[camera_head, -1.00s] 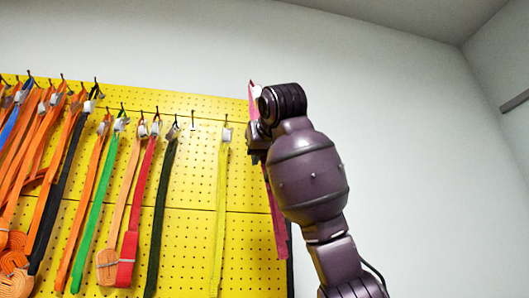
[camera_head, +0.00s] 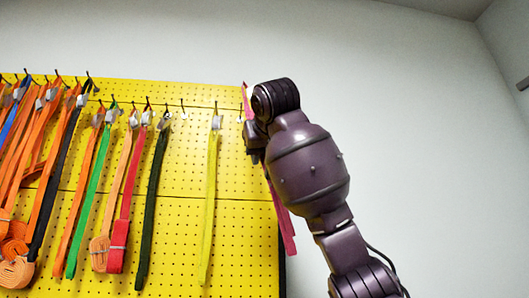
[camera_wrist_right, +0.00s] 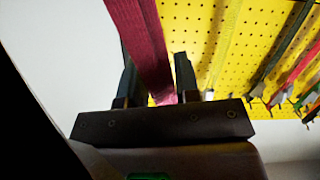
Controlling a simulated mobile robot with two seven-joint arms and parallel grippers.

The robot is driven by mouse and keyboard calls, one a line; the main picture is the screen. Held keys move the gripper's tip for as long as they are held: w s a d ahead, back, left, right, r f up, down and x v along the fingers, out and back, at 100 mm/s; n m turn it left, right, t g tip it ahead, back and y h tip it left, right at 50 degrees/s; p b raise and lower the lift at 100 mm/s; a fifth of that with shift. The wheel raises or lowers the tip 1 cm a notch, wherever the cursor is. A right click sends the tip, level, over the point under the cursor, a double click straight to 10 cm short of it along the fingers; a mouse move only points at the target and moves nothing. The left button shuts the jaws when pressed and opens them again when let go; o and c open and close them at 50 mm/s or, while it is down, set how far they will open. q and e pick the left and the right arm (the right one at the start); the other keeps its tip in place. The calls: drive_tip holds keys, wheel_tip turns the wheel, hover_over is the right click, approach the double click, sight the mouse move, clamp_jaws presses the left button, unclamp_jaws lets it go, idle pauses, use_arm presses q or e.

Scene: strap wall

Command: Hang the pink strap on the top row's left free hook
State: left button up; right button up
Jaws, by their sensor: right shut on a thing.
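The pink strap (camera_head: 284,225) hangs from my right gripper (camera_head: 250,135), in front of the board's right edge. Its upper end shows above the gripper, and my wrist hides its middle. In the right wrist view, my right gripper (camera_wrist_right: 157,88) is shut on the pink strap (camera_wrist_right: 142,40), which runs between the two fingers. A free hook (camera_head: 183,106) in the top row sits between the dark green strap (camera_head: 153,205) and the yellow strap (camera_head: 209,200). The gripper is to the right of this hook and of the yellow strap. My left gripper is not in view.
The yellow pegboard (camera_head: 245,230) carries several orange, blue, black, green and red straps on hooks at left. Rolled orange straps (camera_head: 17,270) hang at lower left. The plain wall (camera_head: 420,130) right of the board is clear.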

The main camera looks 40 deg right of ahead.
drive_tip(key=shift+w, duration=0.2)
drive_tip(key=shift+w+d+f, duration=0.1)
drive_tip(key=shift+w+d, duration=0.35)
drive_tip(key=shift+d, duration=0.05)
drive_tip(key=p+x, duration=0.2)
drive_tip(key=x, duration=0.6)
idle(0.8)
drive_tip(key=shift+w+f, duration=0.1)
drive_tip(key=shift+w, duration=0.1)
idle(0.4)
drive_tip(key=o, duration=1)
